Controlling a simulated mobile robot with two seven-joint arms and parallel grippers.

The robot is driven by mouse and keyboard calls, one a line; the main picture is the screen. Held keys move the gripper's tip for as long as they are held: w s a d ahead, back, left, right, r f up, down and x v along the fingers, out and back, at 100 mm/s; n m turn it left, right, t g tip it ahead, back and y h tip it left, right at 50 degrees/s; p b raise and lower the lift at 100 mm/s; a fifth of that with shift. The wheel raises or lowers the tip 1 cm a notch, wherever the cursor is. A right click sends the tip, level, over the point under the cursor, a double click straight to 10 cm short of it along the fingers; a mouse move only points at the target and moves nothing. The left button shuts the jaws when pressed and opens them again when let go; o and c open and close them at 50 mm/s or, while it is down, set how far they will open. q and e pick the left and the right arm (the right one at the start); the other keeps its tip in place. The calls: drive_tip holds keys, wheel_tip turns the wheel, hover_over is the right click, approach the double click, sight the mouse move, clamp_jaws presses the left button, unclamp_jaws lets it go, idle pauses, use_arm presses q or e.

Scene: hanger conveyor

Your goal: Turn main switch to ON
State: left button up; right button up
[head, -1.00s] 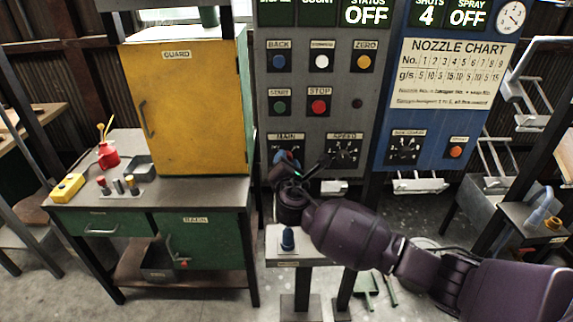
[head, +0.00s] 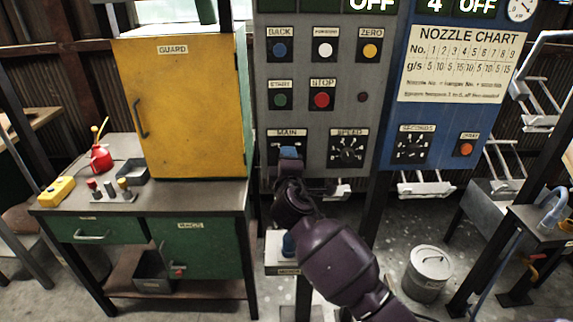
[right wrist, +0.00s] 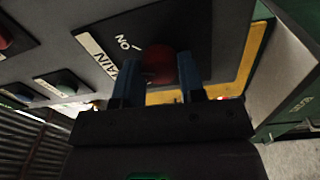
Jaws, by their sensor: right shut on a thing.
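The main switch is a round red knob (right wrist: 160,67) on a dark plate marked MAIN and ON in the right wrist view. My right gripper (right wrist: 158,80) is shut on the knob, with one blue finger on each side of it. The ON mark (right wrist: 123,42) and a short white line lie up and left of the knob. In the head view my right gripper (head: 290,153) covers the knob below the MAIN label (head: 286,133). Which way the knob points is hidden. My left gripper is not in view.
The SPEED dial (head: 347,149) is just right of my gripper. A red STOP button (head: 321,99) and other buttons sit above on the grey panel. A yellow guard cabinet (head: 183,105) stands left. A small stand (head: 281,262) with a blue knob is below my gripper.

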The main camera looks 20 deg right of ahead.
drive_tip(key=m+b, duration=0.2)
drive_tip(key=m, duration=0.3)
drive_tip(key=shift+f+m+h, duration=0.1)
drive_tip(key=shift+m+h, duration=0.3)
idle(0.4)
drive_tip(key=o, duration=0.9)
drive_tip(key=v, duration=1.1)
